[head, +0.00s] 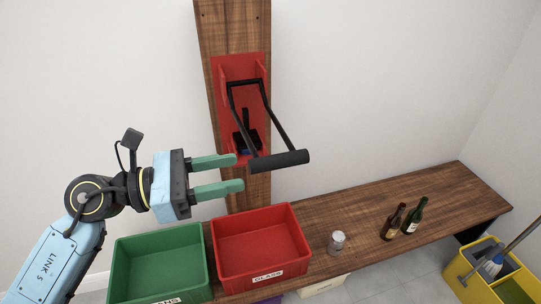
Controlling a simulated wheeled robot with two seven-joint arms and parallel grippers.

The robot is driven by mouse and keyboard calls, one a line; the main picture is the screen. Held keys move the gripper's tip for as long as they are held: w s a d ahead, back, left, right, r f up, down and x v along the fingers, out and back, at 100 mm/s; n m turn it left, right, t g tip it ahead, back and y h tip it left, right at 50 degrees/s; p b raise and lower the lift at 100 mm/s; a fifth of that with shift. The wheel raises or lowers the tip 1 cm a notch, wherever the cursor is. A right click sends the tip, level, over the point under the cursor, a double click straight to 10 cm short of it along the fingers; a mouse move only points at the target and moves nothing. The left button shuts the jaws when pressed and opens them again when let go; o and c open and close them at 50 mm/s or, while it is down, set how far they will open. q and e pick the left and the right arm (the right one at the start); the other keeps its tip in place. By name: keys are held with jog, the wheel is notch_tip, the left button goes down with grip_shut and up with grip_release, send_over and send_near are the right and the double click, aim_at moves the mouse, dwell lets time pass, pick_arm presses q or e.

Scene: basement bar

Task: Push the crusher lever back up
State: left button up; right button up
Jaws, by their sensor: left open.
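The can crusher (234,70) has a red body fixed to an upright wooden board above the bench. Its black lever (280,160) is tilted down and forward, with the thick handle bar sticking out at the lower right of the crusher. My left gripper (239,172) is open, just left of the handle bar, with its two green fingers pointing right. Nothing shows between the fingers. The upper fingertip overlaps the crusher's lower edge in the picture; I cannot tell whether it touches anything. My right gripper is not in view.
A green bin (122,260) and a red bin labelled GLASS (262,268) stand below on the wooden bench (440,200). A silver can (337,242), a brown bottle (393,222) and a green bottle (415,216) stand to their right. A yellow mop bucket (462,274) is at lower right.

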aim_at(270, 164)
pick_arm(q)
jog(key=p+x, duration=0.1)
jog(key=x, duration=0.7)
jog(key=shift+c, duration=0.2)
grip_shut()
